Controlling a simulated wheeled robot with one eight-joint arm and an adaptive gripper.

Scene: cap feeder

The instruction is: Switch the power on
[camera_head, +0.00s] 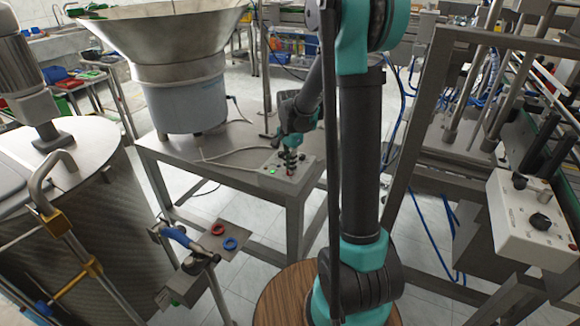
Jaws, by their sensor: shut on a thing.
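A small light-grey control box (302,182) sits on the near right corner of the steel table under the feeder bowl. A green light (273,171) glows on its top, and a small red button (290,172) shows beside it. My gripper (289,160) reaches down onto the top of this box from above. It is shut on a switch knob there. The fingers hide the knob, so its position cannot be made out.
The large metal feeder bowl (180,85) stands left of the box on the steel table (240,140). A cable runs across the tabletop to the box. At right, a second white control box (530,215) is fixed to a machine frame. A blue-handled valve and two rings stand in front.

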